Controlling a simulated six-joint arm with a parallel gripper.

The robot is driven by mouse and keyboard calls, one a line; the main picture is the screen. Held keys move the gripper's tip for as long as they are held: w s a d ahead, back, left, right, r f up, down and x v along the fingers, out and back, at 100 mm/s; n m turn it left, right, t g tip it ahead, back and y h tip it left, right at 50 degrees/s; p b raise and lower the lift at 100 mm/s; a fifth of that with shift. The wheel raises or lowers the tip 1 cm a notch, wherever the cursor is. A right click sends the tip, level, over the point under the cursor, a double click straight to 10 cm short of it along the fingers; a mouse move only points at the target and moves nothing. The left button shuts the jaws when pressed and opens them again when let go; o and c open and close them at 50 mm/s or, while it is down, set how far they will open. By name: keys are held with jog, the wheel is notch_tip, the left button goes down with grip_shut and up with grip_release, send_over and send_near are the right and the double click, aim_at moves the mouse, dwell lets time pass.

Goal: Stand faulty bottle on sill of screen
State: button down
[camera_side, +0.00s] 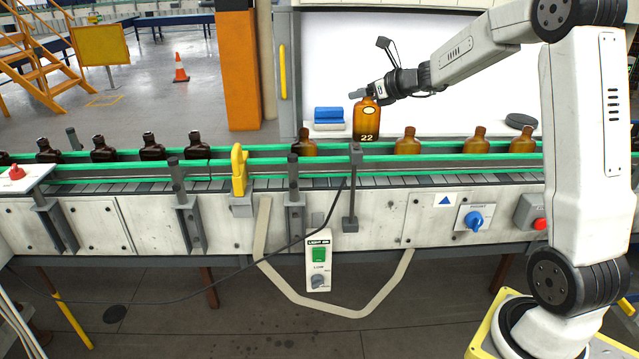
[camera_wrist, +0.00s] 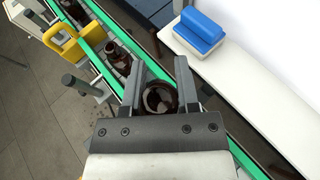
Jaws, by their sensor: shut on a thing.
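My gripper (camera_side: 364,94) is shut on an amber bottle (camera_side: 366,122) labelled 22, around its neck. The bottle is upright in the side view, in front of the white lit screen (camera_side: 345,50), its base near the far green rail. In the wrist view my gripper (camera_wrist: 163,88) has a finger on each side of the bottle's round dark top (camera_wrist: 160,101). The white sill (camera_side: 440,124) runs along the foot of the screen; it also shows in the wrist view (camera_wrist: 250,90). I cannot tell whether the bottle's base touches anything.
Several amber bottles (camera_side: 407,142) stand on the conveyor between green rails (camera_side: 330,161). A blue block (camera_side: 328,113) and a dark round disc (camera_side: 520,121) lie on the sill. A yellow bracket (camera_side: 239,170) stands at the near rail. The sill between block and disc looks clear.

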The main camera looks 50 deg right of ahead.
jog(key=r+v, duration=0.1)
jog(key=v, duration=0.7)
jog(key=shift+w+a+r, duration=0.15)
jog(key=shift+a+r, duration=0.05)
jog(key=shift+a, duration=0.2)
jog(key=shift+w+d+f, duration=0.35)
jog(key=shift+w+d, duration=1.95)
jog(key=shift+w+d+f, duration=0.35)
jog(key=shift+w+d, duration=2)
jog(key=shift+w+d+f, duration=0.35)
jog(key=shift+w+d, duration=1.95)
notch_tip(320, 180, down, 5)
jog(key=shift+w+d, duration=0.1)
jog(key=shift+d, duration=0.05)
jog(key=shift+f, duration=0.15)
